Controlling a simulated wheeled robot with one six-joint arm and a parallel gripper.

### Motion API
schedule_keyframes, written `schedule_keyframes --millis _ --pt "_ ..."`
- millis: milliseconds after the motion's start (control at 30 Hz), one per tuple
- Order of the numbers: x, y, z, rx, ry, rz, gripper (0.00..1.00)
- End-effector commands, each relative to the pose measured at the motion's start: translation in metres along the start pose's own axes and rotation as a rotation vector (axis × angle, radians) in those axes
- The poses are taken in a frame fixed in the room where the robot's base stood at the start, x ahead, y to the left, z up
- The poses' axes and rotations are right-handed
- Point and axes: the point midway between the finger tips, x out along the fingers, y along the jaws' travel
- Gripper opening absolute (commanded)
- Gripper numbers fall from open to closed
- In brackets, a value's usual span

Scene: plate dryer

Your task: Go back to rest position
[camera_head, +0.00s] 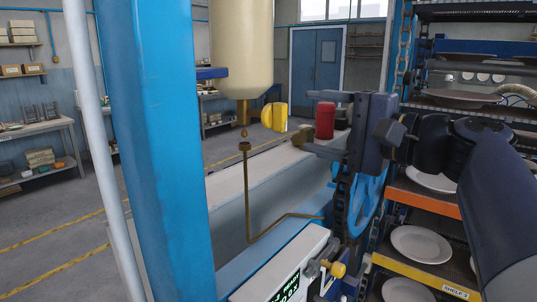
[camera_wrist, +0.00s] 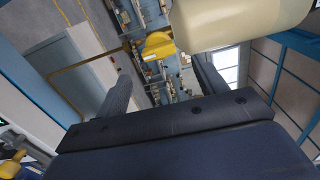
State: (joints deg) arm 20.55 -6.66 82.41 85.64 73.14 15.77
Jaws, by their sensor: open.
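My gripper (camera_head: 328,122) is right of centre in the head view, raised beside the machine, with its dark fingers pointing left. In the wrist view my gripper (camera_wrist: 160,68) shows two fingers spread well apart with nothing held between them. In the head view a red cylinder (camera_head: 325,120) appears between the fingers; no red shows between them in the wrist view, and I cannot tell its depth. My arm comes in from the right in front of the rack.
A cream tank (camera_head: 241,48) and yellow part (camera_head: 274,116) are left of my gripper. A blue post (camera_head: 160,150) stands closer on the left. The rack at right holds several plates (camera_head: 420,244). A display box (camera_head: 285,270) is below. Open floor lies at far left.

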Motion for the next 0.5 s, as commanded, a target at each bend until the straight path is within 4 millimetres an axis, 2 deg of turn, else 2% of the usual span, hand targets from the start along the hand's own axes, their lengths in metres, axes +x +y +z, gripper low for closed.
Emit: schedule_keyframes --millis 500 --pt "0.073 -0.002 0.001 0.002 -0.005 0.002 0.67"
